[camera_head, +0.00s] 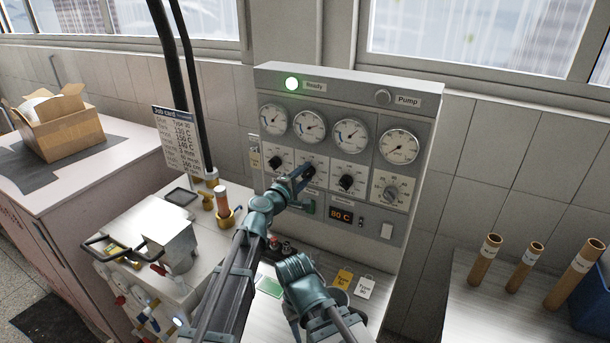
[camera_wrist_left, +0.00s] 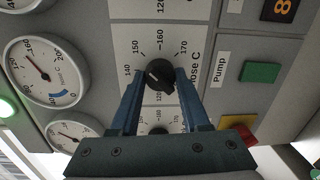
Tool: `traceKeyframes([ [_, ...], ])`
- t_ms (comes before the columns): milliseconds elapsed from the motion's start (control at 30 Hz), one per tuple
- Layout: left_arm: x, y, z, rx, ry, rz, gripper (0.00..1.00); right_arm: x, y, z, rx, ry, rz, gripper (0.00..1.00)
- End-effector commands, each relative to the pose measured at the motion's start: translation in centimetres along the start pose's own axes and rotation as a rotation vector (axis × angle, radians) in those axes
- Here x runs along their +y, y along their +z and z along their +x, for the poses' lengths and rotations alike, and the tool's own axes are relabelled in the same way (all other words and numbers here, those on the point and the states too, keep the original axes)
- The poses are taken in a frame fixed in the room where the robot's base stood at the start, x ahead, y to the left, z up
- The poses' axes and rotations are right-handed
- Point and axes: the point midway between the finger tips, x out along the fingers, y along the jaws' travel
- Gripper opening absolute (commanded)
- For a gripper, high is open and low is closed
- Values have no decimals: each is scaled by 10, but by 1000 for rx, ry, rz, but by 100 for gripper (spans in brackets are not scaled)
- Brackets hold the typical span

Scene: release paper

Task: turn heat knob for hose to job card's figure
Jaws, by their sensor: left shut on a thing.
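The control panel (camera_head: 352,190) stands upright by the wall with a row of dials. My left gripper (camera_head: 305,174) is at the second knob from the left in the head view. In the left wrist view, its two blue fingers lie on either side of the black heat knob for hose (camera_wrist_left: 158,75), shut on it. The printed label beside the knob ends in "ose C". The scale reads 140 to 170 around it, and the knob's white mark points up-left, roughly towards 140 to 150. The job card (camera_head: 178,140) stands left of the panel; its lines include 130 C, 150 C and 140 C.
Black knobs (camera_head: 275,162) and (camera_head: 347,182) flank the held one. A green lamp marked Ready (camera_head: 292,84) is lit. An orange display (camera_head: 341,214) reads 80 C. My right arm's teal joint (camera_head: 300,275) is low in front; its fingertips are hidden. Cardboard tubes (camera_head: 525,265) stand at right.

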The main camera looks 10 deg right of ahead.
Motion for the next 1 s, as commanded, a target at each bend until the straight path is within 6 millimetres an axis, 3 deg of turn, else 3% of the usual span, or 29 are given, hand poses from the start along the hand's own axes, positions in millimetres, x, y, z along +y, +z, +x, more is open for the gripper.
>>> traceKeyframes([
  [167,-1,2,-1,-3,-2,3,0,0,0,1,0,0,0,50],
  [200,-1,2,-1,-3,-2,3,50,0,0,1,0,0,0,50],
  [367,-1,1,-1,-2,-1,1,76,0,0,0,0,0,0,50],
  [733,0,1,-8,-1,-1,0,76,0,0,0,0,0,0,50],
  [1000,0,2,-62,0,0,0,76,0,0,-3,0,0,0,50],
])
